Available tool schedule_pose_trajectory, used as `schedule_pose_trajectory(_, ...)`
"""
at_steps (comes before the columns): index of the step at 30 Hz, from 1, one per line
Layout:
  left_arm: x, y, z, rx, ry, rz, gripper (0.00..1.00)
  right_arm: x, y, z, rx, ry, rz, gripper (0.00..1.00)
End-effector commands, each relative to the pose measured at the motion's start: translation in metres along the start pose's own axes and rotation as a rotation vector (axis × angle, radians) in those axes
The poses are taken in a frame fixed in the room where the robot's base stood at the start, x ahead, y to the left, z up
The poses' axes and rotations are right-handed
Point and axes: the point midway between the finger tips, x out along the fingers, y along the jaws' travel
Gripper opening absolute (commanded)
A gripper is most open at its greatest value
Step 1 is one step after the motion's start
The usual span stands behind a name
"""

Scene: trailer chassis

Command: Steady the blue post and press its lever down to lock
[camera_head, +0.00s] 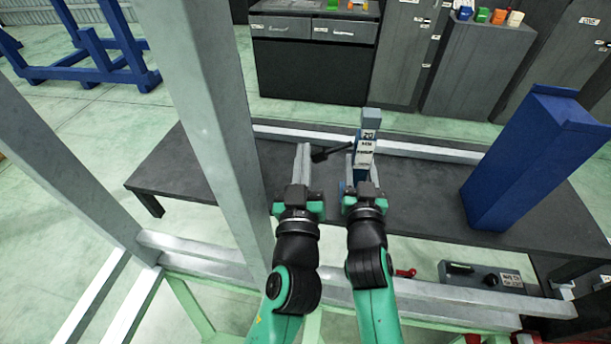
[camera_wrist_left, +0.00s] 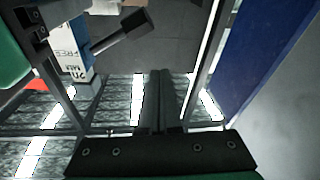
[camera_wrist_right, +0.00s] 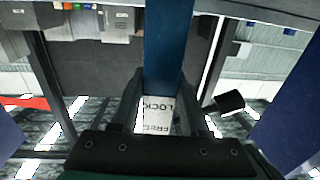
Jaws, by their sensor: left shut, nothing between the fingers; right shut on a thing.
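The blue post (camera_head: 364,150), with white labels, stands upright on the dark table; it also shows in the right wrist view (camera_wrist_right: 163,45) and the left wrist view (camera_wrist_left: 68,35). Its lever (camera_head: 322,155) has a black grip and sticks out to the left of the post; the grip also shows in the left wrist view (camera_wrist_left: 136,22) and right wrist view (camera_wrist_right: 230,101). My right gripper (camera_head: 359,166) is shut on the post, one finger on each side. My left gripper (camera_head: 303,152) is shut and empty, left of the post beside the lever grip; contact cannot be told.
The dark table (camera_head: 420,195) is bare around the post. A large blue block (camera_head: 530,160) stands at the right. A grey upright beam (camera_head: 205,110) rises left of my arms. A control box (camera_head: 482,277) sits at the front right, and a rail lies along the front.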

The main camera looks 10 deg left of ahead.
Motion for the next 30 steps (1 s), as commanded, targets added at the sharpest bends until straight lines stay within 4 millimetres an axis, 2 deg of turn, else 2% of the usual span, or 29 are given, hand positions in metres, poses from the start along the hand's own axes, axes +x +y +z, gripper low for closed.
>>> schedule_pose_trajectory(3, -0.028, 0.003, 0.000, -0.001, 0.000, 0.004, 0.00, 0.000, 0.000, 0.000, 0.000, -0.001, 0.000, 0.00)
schedule_pose_trajectory(9, -0.053, 0.004, -0.001, 0.000, 0.001, 0.001, 0.00, 0.000, 0.000, 0.000, -0.001, -0.001, 0.000, 0.00)
schedule_pose_trajectory(22, -0.057, 0.004, -0.001, 0.000, 0.001, 0.000, 0.00, 0.000, 0.000, 0.001, -0.001, -0.002, 0.000, 0.00)
schedule_pose_trajectory(23, -0.057, 0.004, -0.001, 0.000, 0.001, 0.000, 0.00, 0.000, 0.000, 0.001, -0.001, -0.002, 0.000, 0.47)
schedule_pose_trajectory(30, -0.057, 0.004, -0.001, 0.000, 0.001, 0.000, 0.00, 0.000, 0.000, 0.000, 0.000, 0.000, 0.000, 0.90)
